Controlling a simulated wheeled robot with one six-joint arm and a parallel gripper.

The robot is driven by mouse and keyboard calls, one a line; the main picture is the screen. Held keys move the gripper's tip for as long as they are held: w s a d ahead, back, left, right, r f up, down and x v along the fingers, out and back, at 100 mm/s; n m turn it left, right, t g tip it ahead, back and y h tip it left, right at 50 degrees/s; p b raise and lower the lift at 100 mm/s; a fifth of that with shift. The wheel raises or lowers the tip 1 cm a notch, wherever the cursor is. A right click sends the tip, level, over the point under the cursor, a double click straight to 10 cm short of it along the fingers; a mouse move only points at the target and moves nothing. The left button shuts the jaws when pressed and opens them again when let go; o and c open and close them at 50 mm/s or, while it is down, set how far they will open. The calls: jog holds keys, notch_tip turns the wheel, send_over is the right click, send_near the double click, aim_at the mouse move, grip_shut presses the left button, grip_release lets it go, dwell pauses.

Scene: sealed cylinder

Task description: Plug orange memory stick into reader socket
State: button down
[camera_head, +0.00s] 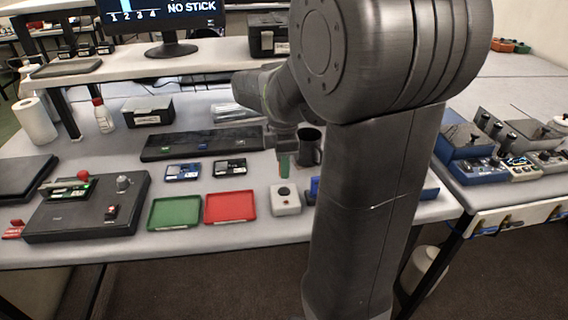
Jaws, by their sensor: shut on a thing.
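My gripper (284,151) points down over the right middle of the table. I cannot tell whether the piece touches anything. I cannot make out an orange memory stick. A long black unit (180,153) lies to the left of my gripper, with small blue and green marks or parts on top; it may be the reader, but its sockets are too small to tell.
A black mug (311,139) stands just right of my gripper. Green (175,212) and red (231,206) trays and the white button box (286,201) line the front. A dark fixture (88,209) sits left. My arm hides the table's right part.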

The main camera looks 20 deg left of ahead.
aim_at(284, 190)
jog(key=shift+f+b, duration=1.4)
jog(key=shift+f, duration=0.55)
jog(key=shift+r+p, duration=0.1)
jog(key=shift+p, duration=0.55)
dwell(0.4)
jog(key=shift+f+b, duration=0.45)
jog(key=shift+f, duration=0.25)
dwell(0.3)
jog(key=c, duration=1.3)
grip_release()
jog(key=shift+c, duration=0.2)
jog(key=shift+r, duration=0.1)
notch_tip(284, 190, up, 14)
jog(key=shift+f+p, duration=0.2)
jog(key=shift+p, duration=0.5)
